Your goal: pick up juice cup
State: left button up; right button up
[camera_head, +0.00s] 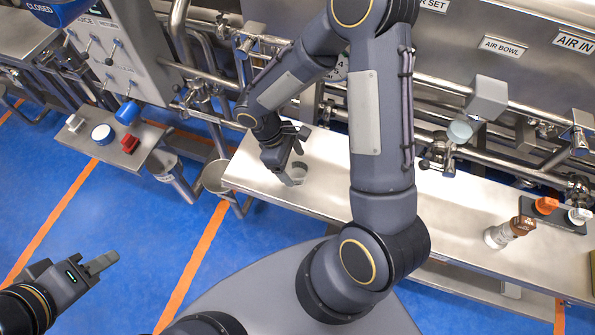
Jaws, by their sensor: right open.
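A small clear cup (298,173) stands on the steel table (330,155), near its left end. My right gripper (287,162) is open, reaching down just left of the cup with its fingers very close to it. The cup is see-through and partly hidden by the fingers, so I cannot tell whether they touch it. My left gripper (100,264) is at the lower left, over the blue floor and well away from the table. I see it side-on and cannot tell its opening.
Steel pipes (470,105) run along the back. A steel shelf (120,165) with coloured knobs is at left.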

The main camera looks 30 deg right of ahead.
aim_at(298, 172)
jog(key=x, duration=0.3)
jog(key=p+x, duration=0.1)
jog(key=x, duration=0.1)
jog(key=shift+w+f, duration=0.2)
jog(key=shift+w, duration=0.1)
jog(key=c, duration=1.1)
jog(key=shift+o, duration=0.2)
jog(key=shift+r, duration=0.1)
